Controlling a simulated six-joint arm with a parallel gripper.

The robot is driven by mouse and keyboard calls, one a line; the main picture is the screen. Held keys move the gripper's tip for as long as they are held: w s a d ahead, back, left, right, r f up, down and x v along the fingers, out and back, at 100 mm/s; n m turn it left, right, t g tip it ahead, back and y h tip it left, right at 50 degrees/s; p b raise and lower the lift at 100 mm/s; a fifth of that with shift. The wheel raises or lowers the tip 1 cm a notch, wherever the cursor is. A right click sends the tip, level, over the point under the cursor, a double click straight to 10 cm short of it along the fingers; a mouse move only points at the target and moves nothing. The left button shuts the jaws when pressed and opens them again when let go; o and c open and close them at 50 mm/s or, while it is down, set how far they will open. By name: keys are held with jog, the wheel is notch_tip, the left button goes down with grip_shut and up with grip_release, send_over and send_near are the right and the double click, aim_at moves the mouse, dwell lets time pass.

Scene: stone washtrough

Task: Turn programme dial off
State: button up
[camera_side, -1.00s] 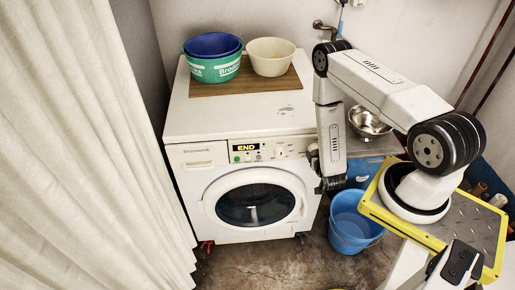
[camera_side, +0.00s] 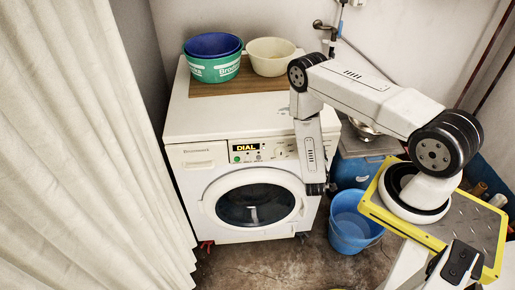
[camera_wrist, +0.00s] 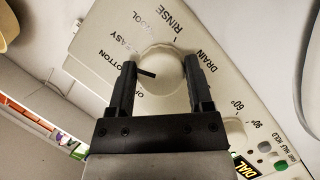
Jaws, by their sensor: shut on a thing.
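The programme dial (camera_wrist: 165,72) is a cream round knob with a black pointer mark, seen in the wrist view. The pointer lies towards the left finger, on the side of the EASY and COTTON lettering; the exact setting is unclear. My gripper (camera_wrist: 160,64) is shut on the dial, one black finger on each side. RINSE and DRAIN are printed above and right of it; a label by the left finger is partly hidden. In the side view my arm hides the dial on the white washing machine (camera_side: 190,160), whose display (camera_side: 246,147) reads DIAL.
A smaller temperature knob (camera_wrist: 235,132) and buttons sit right of the dial in the wrist view. A green tub (camera_side: 213,70) and cream bowl (camera_side: 270,58) stand on a board atop the machine. A blue bucket (camera_side: 350,225) is at its right; a curtain (camera_side: 85,150) hangs left.

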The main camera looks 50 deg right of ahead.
jog(key=n+h, duration=0.1)
jog(key=n, duration=0.3)
jog(key=n+t+h, duration=0.1)
jog(key=n+h, duration=0.1)
jog(key=n, duration=0.2)
jog(key=n+h, duration=0.1)
jog(key=n, duration=0.2)
jog(key=shift+n+h, duration=0.3)
jog(key=shift+n, duration=0.1)
dwell(0.3)
jog(key=o, duration=1.3)
jog(key=shift+c, duration=0.2)
jog(key=shift+a, duration=0.15)
jog(key=v, duration=0.7)
jog(key=shift+s+a, duration=0.2)
jog(key=shift+s, duration=0.05)
jog(key=shift+f, duration=0.1)
